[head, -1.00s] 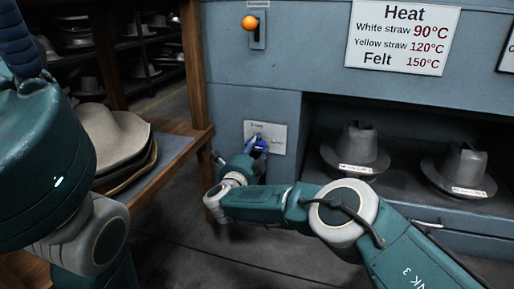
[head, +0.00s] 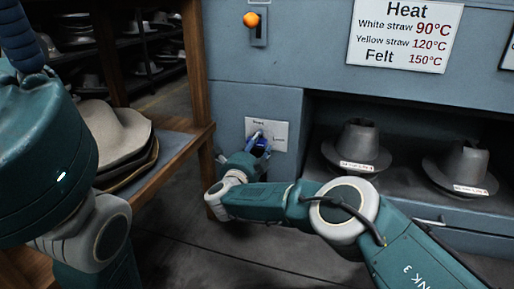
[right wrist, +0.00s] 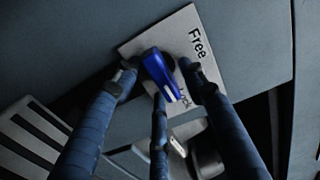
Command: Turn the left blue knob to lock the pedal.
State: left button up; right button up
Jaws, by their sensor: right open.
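The left blue knob (head: 260,147) sits on a white label plate (head: 277,130) on the front of the grey-blue machine. In the right wrist view the blue knob (right wrist: 162,76) lies between the dark blue fingers of my right gripper (right wrist: 157,82). These fingers are open around it; I cannot tell whether any touches it. The plate there reads "Free" and, partly covered, "Lock". In the head view my right gripper (head: 243,162) is at the knob and partly covers it. Of my left arm, a large part and a ribbed dark blue piece show; its jaws cannot be made out.
An orange-topped lever (head: 250,20) is above the knob. Grey hats (head: 358,148) stand in the machine's recess to the right. A wooden table (head: 172,143) with stacked hats (head: 115,135) is at the left. A heat sign (head: 405,36) hangs above the recess.

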jog(key=v, duration=1.2)
